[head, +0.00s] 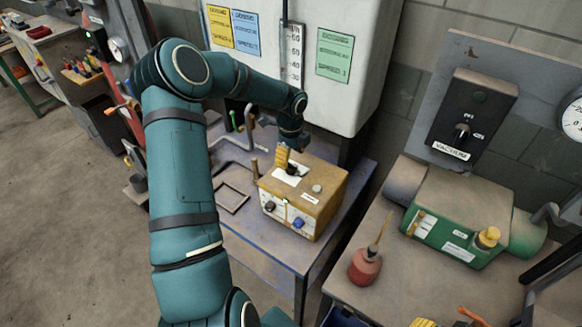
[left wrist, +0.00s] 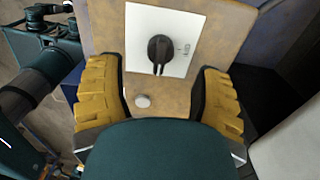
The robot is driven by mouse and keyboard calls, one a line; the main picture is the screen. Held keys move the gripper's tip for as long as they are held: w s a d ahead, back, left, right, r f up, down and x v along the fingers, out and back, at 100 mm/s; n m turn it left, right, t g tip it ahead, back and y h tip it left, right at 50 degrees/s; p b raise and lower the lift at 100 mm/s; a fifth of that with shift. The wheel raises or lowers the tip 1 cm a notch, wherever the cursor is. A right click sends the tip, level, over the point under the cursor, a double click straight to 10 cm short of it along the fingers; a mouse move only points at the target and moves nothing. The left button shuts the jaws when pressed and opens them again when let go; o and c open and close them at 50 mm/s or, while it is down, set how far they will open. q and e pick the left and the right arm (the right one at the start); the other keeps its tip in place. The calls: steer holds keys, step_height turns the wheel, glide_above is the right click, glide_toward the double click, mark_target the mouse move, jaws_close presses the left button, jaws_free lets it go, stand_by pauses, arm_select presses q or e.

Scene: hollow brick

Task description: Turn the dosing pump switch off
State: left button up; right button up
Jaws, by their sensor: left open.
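The dosing pump is a worn yellow-brown box (head: 325,190) on the blue-grey table. On its top is a white plate (head: 290,177) with a small black rotary switch. In the left wrist view the switch (left wrist: 159,49) is clear on its white plate (left wrist: 181,28), with small marks to its right that I cannot read. My left gripper (head: 283,160) is just above the pump's top at the switch. In the left wrist view its yellow-padded fingers (left wrist: 158,70) are spread wide, with the switch between and slightly beyond them, untouched. My right gripper is not in view.
A white tank (head: 335,90) with a level scale stands behind the pump. A crank handle (head: 235,160) lies left of it.

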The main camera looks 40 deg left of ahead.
mark_target(291, 165)
arm_select(q)
steer(key=shift+f, duration=2.5)
jaws_close()
